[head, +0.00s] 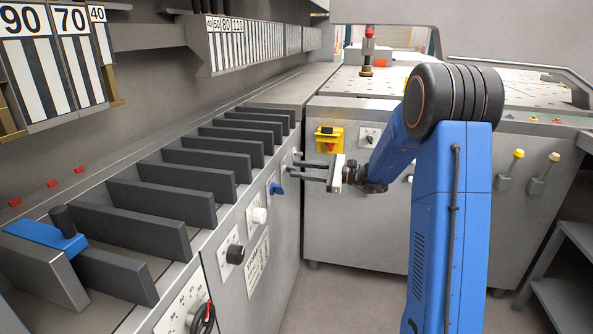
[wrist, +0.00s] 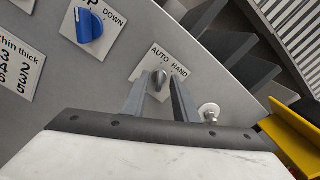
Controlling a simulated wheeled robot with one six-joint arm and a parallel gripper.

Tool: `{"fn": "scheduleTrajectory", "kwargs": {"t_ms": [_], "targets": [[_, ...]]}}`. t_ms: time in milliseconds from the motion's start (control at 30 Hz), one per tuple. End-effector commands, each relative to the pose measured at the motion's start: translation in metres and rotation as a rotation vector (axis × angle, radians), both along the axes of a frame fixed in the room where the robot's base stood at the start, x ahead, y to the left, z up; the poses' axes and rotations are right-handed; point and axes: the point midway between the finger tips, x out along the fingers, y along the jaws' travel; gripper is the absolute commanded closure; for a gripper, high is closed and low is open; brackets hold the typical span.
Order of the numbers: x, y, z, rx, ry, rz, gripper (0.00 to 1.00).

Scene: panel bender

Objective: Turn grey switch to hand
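The grey switch (wrist: 159,79) sits on a white plate (wrist: 176,65) marked AUTO and HAND in the wrist view. Its handle stands roughly upright in the picture, below the gap between the two words; its exact setting is hard to tell. My gripper (wrist: 158,88) is open, with one finger on each side of the switch and a visible gap on both sides. In the head view my gripper (head: 292,170) reaches left to the far end of the grey front panel. The switch is too small to make out clearly there.
A blue knob (wrist: 89,26) marked DOWN is beside the switch plate, and a silver fitting (wrist: 209,112) is on the other side. A yellow box (head: 328,140) with a red part is on the cabinet behind my gripper. White (head: 259,215) and black knobs (head: 235,254) are nearer along the panel.

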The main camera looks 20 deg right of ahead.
Motion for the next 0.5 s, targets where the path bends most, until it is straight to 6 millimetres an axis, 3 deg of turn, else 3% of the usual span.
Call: {"fn": "scheduleTrajectory", "kwargs": {"t_ms": [200,500], "targets": [[0.0068,0.0128,-0.0003,0.0,0.001,0.001,0.73],[0.0076,0.0138,-0.0004,0.0,0.001,0.001,0.73]]}}
